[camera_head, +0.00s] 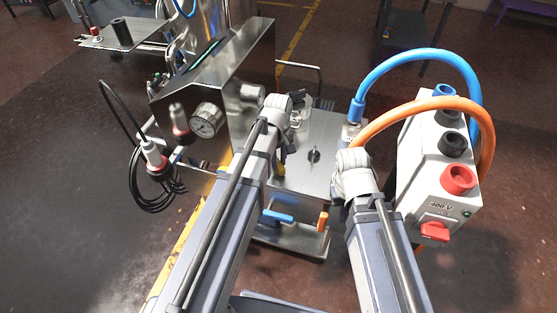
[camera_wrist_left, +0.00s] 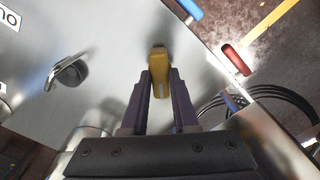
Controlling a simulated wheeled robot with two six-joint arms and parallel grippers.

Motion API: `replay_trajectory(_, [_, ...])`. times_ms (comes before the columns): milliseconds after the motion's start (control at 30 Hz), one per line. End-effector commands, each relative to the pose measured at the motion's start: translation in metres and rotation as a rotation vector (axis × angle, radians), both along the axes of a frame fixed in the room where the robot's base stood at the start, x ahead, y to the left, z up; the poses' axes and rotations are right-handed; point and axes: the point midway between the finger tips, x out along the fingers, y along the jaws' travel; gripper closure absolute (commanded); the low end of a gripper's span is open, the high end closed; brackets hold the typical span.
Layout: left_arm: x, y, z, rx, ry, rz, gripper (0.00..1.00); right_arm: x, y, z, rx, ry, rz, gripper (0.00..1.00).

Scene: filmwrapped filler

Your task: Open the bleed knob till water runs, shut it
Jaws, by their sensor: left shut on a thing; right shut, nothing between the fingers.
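The yellow bleed knob (camera_wrist_left: 158,62) stands on a flat steel panel in the left wrist view. My left gripper (camera_wrist_left: 160,88) is shut on it, with one dark finger on each side. In the head view the knob is a small yellow patch (camera_head: 282,170), mostly hidden by my left arm, and the fingers there are hard to make out. My right gripper (camera_head: 338,190) is shut and empty, low in front of the steel cabinet (camera_head: 306,180), partly hidden by my right wrist. I see no running water in either view.
A pressure gauge (camera_head: 206,120) is on the steel box at left. A blue lever (camera_head: 277,215) and an orange lever (camera_head: 322,221) sit low at the front. A grey electrical box (camera_head: 416,165) with blue and orange hoses stands at right. A black cable coil (camera_head: 160,192) hangs left.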

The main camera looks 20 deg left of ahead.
Motion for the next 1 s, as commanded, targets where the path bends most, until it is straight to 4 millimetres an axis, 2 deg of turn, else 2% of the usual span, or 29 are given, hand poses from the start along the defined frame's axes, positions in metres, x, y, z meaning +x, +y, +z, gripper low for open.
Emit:
replay_trajectory(200, [0.000, 0.000, 0.000, -0.001, 0.001, 0.002, 1.00, 0.000, 0.000, 0.000, 0.000, 0.000, 0.000, 1.00])
replay_trajectory(233, [0.000, 0.000, 0.000, -0.001, 0.001, 0.002, 0.72, 0.000, 0.000, 0.000, 0.000, 0.000, 0.000, 1.00])
replay_trajectory(500, [0.000, 0.000, 0.000, 0.000, 0.000, 0.001, 0.43, 0.000, 0.000, 0.000, 0.000, 0.000, 0.000, 1.00])
replay_trajectory(767, [0.000, 0.000, 0.001, 0.000, 0.000, 0.000, 0.43, 0.000, 0.000, 0.001, 0.000, 0.000, 0.000, 1.00])
replay_trajectory(1000, [0.000, 0.000, 0.013, 0.000, 0.000, 0.000, 0.43, 0.000, 0.000, 0.013, 0.000, 0.000, 0.000, 1.00])
